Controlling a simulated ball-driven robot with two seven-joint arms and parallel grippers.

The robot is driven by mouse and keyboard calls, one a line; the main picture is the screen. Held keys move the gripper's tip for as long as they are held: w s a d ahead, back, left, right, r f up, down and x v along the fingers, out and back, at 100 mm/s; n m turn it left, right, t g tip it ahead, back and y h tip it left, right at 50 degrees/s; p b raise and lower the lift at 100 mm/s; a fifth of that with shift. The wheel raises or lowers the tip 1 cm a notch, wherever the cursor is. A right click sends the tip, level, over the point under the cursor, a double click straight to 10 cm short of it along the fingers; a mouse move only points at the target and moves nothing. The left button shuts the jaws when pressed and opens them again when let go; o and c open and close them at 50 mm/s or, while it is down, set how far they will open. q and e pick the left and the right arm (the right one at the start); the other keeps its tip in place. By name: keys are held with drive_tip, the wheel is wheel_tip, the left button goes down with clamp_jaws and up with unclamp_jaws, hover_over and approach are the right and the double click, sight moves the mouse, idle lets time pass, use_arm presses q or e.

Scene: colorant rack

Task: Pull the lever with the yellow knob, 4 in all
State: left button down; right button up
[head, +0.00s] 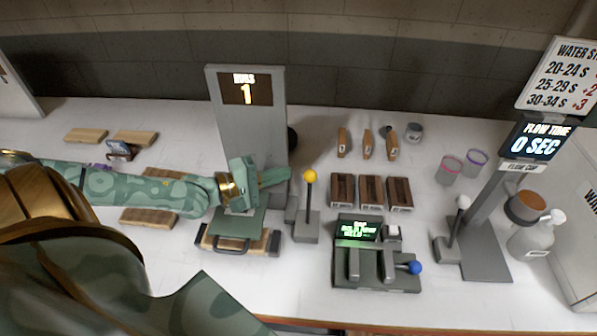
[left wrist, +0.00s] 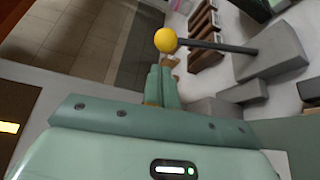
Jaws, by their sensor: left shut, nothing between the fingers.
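The yellow knob (head: 310,176) tops a thin dark lever that stands upright on a grey base (head: 307,226). The knob also shows in the left wrist view (left wrist: 166,40), just beyond the fingertips, with its rod running right to the grey block. My left gripper (head: 284,174) is shut and empty, just left of the knob and about level with it. A small gap seems to lie between fingertips and knob; contact is not clear. The tall grey panel (head: 219,126) behind my left gripper has a display that reads 1. My right gripper is not in view.
A device with a blue knob (head: 415,267) and green screen stands right of the lever. A white-knobbed lever (head: 463,202) stands by the flow-time post (head: 482,215). Dark wooden blocks (head: 371,191) and cups (head: 449,168) stand farther back. Boards (head: 147,216) lie at left.

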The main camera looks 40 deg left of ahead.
sight(309, 196)
use_arm(q)
drive_tip(key=x, duration=0.5)
drive_tip(key=shift+b, duration=0.35)
drive_tip(key=shift+a, duration=0.1)
drive_tip(key=shift+s+r, duration=0.1)
drive_tip(key=shift+s, duration=0.05)
